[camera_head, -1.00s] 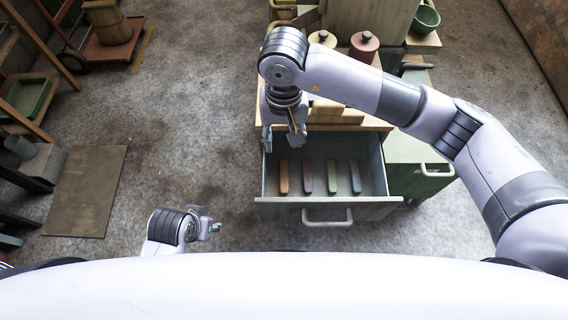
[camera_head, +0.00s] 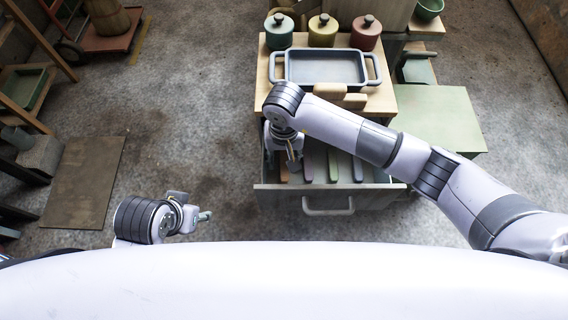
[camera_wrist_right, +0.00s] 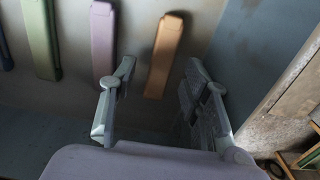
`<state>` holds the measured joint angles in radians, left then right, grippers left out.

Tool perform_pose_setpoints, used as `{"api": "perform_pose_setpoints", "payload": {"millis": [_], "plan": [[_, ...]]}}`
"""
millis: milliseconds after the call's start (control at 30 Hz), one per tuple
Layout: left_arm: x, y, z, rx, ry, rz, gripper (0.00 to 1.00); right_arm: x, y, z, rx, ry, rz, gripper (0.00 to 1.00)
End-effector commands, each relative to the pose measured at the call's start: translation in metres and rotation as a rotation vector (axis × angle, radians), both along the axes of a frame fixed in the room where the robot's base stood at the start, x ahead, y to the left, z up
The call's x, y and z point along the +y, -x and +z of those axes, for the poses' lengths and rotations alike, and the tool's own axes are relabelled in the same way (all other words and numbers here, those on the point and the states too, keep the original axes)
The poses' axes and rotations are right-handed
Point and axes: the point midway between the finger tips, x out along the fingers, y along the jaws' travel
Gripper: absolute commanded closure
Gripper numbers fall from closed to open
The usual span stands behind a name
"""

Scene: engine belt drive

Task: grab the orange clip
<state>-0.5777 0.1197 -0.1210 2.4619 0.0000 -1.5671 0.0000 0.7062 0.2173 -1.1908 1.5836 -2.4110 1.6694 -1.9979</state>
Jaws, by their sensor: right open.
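The orange clip (camera_wrist_right: 163,58) lies in the open drawer in the right wrist view, a long flat bar between and beyond my right gripper's fingers. My right gripper (camera_wrist_right: 160,105) is open and empty, one finger on each side of the clip's line. In the head view the right gripper (camera_head: 284,160) hangs over the left part of the drawer (camera_head: 275,202) and hides most of the orange clip. My left gripper (camera_head: 203,217) is low at the left, away from the drawer; its jaw state is unclear.
Pink (camera_wrist_right: 103,40), green (camera_wrist_right: 40,38) and blue (camera_head: 357,168) bars lie beside the orange one. The drawer wall (camera_wrist_right: 240,50) is close to one right finger. A tray (camera_head: 325,68) and three lidded pots stand on the cabinet top.

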Motion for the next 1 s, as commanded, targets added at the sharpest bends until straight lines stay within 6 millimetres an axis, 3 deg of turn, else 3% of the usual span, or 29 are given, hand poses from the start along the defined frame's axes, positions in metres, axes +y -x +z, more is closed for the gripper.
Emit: {"api": "perform_pose_setpoints", "payload": {"millis": [100,367,1000], "plan": [[0.0003,0.0012,0.0025,-0.003,0.0,0.0,0.6,0.0005,0.0001,-0.0109,0.0,-0.001,0.0,0.57],[0.0004,0.0014,0.0034,-0.003,0.0,0.0,0.6,0.0004,-0.0001,-0.0118,-0.001,-0.001,0.001,0.57],[0.0004,0.0012,0.0034,-0.003,0.0,0.0,0.6,0.0001,-0.0003,-0.0115,-0.001,0.0,0.0,0.97]]}}
